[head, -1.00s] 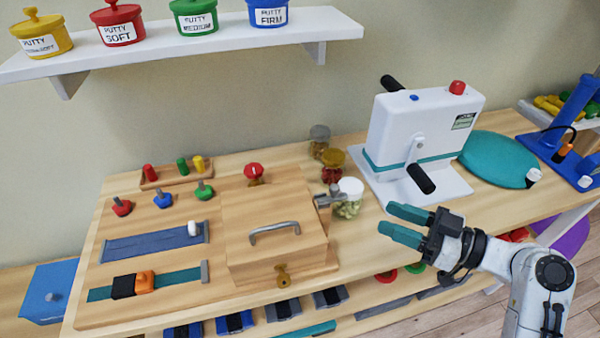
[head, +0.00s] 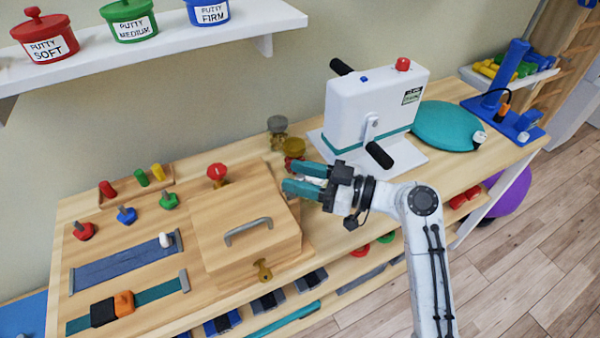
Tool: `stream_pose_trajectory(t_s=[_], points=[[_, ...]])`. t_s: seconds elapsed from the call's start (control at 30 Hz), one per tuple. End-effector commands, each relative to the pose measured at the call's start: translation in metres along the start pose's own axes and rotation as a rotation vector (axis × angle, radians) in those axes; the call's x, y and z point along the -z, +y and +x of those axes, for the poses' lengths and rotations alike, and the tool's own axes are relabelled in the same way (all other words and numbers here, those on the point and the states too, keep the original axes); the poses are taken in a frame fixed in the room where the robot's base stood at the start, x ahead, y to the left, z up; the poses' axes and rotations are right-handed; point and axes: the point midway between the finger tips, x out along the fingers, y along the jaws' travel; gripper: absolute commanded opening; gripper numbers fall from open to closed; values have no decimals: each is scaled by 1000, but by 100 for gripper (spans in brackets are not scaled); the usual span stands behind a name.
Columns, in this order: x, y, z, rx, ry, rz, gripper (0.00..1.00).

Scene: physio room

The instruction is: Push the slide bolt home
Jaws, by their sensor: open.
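My gripper (head: 289,175) has two teal fingers, apart, pointing left at the right edge of the wooden box (head: 215,225). The box has a grey bar handle (head: 248,231) on its top and a brass fitting (head: 264,271) on its front. The grey metal fitting on the box's right side, which looks like the slide bolt, is now mostly or wholly hidden behind the fingers. I cannot tell its position or whether the fingers touch it. Nothing shows held between the fingers.
A white crank machine (head: 370,110) stands just behind my gripper, its black handle (head: 379,155) close to the wrist. Jars (head: 278,128) stand behind the fingers. A teal cushion (head: 448,125) lies to the right. Straps (head: 125,258) and coloured knobs (head: 126,215) fill the board's left.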

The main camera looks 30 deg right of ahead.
Motion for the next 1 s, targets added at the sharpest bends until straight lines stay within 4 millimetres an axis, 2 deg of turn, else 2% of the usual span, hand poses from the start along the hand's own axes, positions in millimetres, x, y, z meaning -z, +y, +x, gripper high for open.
stream_pose_trajectory(t_s=[0.3,0.73,1.0], points=[[0,0,3,0,-1,-1,42],[0,0,2,0,-1,0,1],[0,0,2,0,-1,0,0]])
